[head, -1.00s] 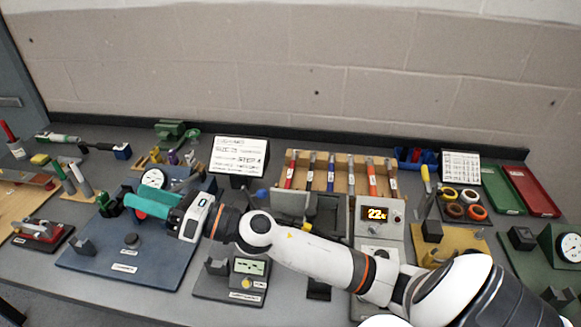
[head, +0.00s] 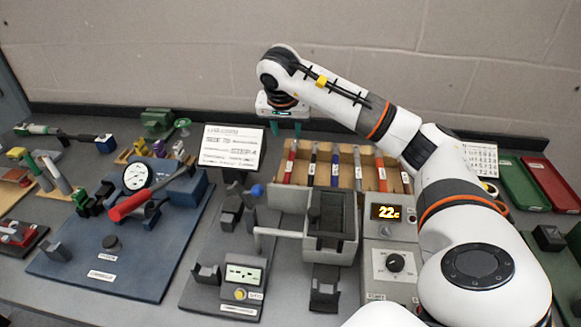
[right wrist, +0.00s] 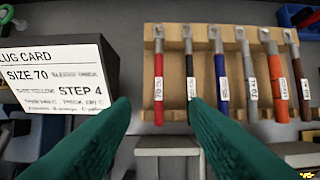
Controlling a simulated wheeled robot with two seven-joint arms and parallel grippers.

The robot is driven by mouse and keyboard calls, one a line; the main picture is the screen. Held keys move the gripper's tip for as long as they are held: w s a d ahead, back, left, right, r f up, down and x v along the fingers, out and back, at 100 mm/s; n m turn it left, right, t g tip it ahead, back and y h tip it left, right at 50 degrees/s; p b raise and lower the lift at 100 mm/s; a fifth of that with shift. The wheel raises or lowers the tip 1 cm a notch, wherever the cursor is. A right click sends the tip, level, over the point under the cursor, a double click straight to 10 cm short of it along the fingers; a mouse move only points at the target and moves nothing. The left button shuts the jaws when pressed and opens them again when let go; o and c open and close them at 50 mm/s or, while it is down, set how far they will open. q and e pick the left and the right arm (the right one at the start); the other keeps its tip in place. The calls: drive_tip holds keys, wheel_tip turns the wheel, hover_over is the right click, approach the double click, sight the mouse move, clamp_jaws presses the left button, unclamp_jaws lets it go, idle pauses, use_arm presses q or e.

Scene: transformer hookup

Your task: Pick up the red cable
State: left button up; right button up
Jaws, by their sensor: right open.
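The red cable (head: 289,163) stands at the left end of a wooden rack (head: 345,182) at the back of the bench. In the right wrist view the red cable (right wrist: 158,85) has a white label and hangs against the rack, left of several other cables. My left gripper is not in view.
A white card (head: 231,147) on a dark block stands just left of the rack. A black cable (right wrist: 190,80) is close right of the red one. A grey fixture (head: 345,245) and a box with a 22 display (head: 391,213) stand in front.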

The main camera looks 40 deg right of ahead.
wheel_tip(320, 180, down, 4)
drive_tip(key=w+b, duration=0.1)
drive_tip(key=b, duration=0.1)
drive_tip(key=p, duration=0.2)
hover_over(290, 164)
drive_tip(key=s+a, duration=0.1)
drive_tip(key=a, duration=0.1)
drive_tip(key=f, duration=0.5)
drive_tip(key=shift+s+a+f, duration=0.1)
drive_tip(key=shift+s+f, duration=0.1)
drive_tip(key=shift+f, duration=0.05)
drive_tip(key=p+x, duration=0.1)
drive_tip(key=x, duration=0.3)
drive_tip(key=shift+s+f, duration=0.1)
drive_tip(key=shift+s, duration=0.05)
drive_tip(key=shift+f, duration=0.5)
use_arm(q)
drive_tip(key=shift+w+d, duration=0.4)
use_arm(e)
clamp_jaws()
